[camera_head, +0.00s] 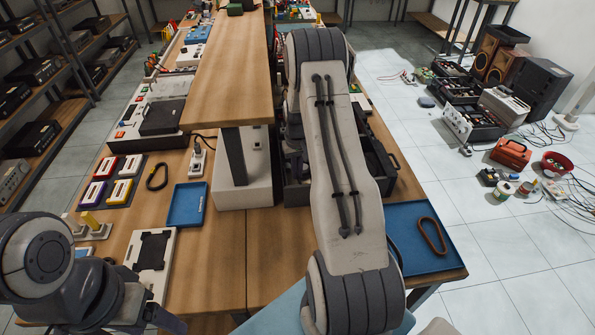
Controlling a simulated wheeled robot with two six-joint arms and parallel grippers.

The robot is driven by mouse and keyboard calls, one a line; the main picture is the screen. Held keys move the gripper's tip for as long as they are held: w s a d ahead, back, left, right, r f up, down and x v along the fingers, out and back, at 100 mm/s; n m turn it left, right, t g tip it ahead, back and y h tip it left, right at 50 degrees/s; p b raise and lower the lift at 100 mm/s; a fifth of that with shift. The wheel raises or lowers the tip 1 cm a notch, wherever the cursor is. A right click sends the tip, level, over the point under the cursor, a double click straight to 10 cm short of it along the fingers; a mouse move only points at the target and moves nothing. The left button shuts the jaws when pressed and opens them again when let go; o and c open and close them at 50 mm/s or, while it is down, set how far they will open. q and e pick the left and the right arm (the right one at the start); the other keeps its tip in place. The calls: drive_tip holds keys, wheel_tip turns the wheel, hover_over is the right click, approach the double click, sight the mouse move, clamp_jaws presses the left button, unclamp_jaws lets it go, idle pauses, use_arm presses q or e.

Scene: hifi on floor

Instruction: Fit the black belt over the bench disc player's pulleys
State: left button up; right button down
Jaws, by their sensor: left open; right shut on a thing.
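A black belt-like loop (157,176) lies on the left bench top, beside the blue tray. A brown loop (433,236) lies in another blue tray (410,218) at the right. I cannot tell which unit is the bench disc player; no pulleys are visible. A pale flat unit with a black recess (152,250) lies at the lower left, and a dark open box (380,160) is partly hidden behind my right arm. My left gripper (165,318) is open and only partly visible at the bottom left edge. My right gripper is hidden behind its arm.
An empty-looking blue tray (187,204) and a tall pale cabinet (242,185) stand mid-bench. A raised wooden shelf (228,80) runs above the bench. Coloured modules (110,180) sit at the left. Speakers, tools and cables clutter the right floor. Shelves with players stand at left.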

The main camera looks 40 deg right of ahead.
drive_tip(key=c, duration=0.9)
unclamp_jaws()
drive_tip(key=shift+c, duration=0.2)
wheel_tip(320, 180, up, 11)
drive_tip(key=b, duration=0.2)
drive_tip(key=shift+f, duration=0.2)
drive_tip(key=shift+r, duration=0.1)
wheel_tip(320, 180, up, 7)
drive_tip(key=p, duration=0.6)
